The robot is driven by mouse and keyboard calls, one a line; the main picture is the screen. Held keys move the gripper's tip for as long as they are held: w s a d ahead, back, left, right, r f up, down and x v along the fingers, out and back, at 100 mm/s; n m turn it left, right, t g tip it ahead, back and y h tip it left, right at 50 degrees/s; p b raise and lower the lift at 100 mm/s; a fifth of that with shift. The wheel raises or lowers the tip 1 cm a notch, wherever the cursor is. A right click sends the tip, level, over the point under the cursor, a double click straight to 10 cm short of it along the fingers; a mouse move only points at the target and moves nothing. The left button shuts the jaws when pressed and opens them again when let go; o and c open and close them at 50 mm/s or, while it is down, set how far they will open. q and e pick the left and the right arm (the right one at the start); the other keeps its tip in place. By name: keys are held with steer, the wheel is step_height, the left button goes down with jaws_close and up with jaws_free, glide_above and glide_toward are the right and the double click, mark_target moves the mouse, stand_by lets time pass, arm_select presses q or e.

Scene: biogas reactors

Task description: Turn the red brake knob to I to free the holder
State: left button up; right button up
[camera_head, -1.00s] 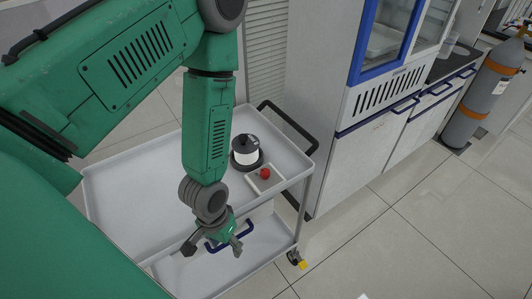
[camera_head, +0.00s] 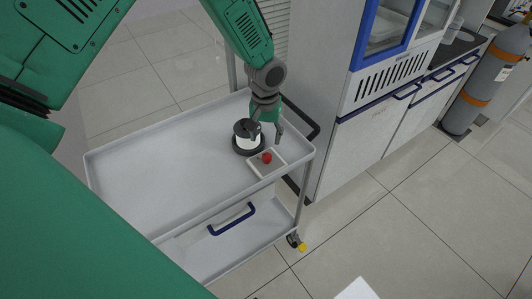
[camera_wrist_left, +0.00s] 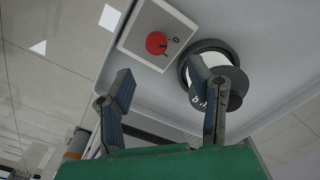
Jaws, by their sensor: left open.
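The red knob (camera_head: 267,157) sits on a pale square plate (camera_head: 258,169) near the right end of the cart top. In the left wrist view the red knob (camera_wrist_left: 156,43) shows with a mark O to its right and another mark below it. The holder (camera_head: 247,137), a black-and-white round piece on a dark base, stands beside the plate; it also shows in the left wrist view (camera_wrist_left: 235,80). My left gripper (camera_head: 266,138) is open and empty, above and just behind the knob. Its fingers (camera_wrist_left: 160,85) show apart in the wrist view. My right gripper is not in view.
The grey cart top (camera_head: 160,165) is clear left of the holder. A dark push handle (camera_head: 300,118) is at its right end. A white cabinet (camera_head: 340,150) stands close behind on the right. A lower shelf has a blue handle (camera_head: 232,219).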

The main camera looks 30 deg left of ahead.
mark_target(267, 155)
arm_select(q)
steer(key=f, duration=0.8)
steer(key=shift+d+p, duration=0.3)
steer(key=shift+d, duration=0.05)
steer(key=shift+a, duration=0.1)
steer(key=shift+a, duration=0.1)
steer(key=shift+c, duration=0.4)
jaws_close()
